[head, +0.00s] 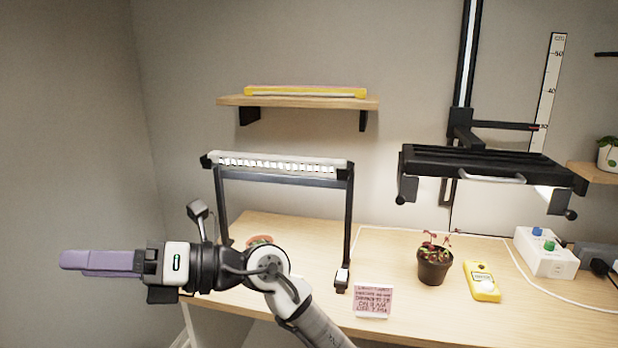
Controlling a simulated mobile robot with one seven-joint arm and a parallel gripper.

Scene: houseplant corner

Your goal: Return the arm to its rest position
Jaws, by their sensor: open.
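My gripper (68,261) shows at the left of the head view, with long purple fingers pointing left. It is open and nothing shows between its fingers. My arm comes up from the bottom edge and bends left, so the gripper is beyond the table's left edge, in front of the grey wall. The fingers overlap from this angle, so the gap between them is hard to see.
The wooden table (390,258) holds a light frame (277,165), a terracotta pot (260,240) partly behind my arm, a pink card (373,301), a dark potted plant (434,264), a yellow meter (483,282) and a white control box (545,252). A black lamp (490,165) hangs above.

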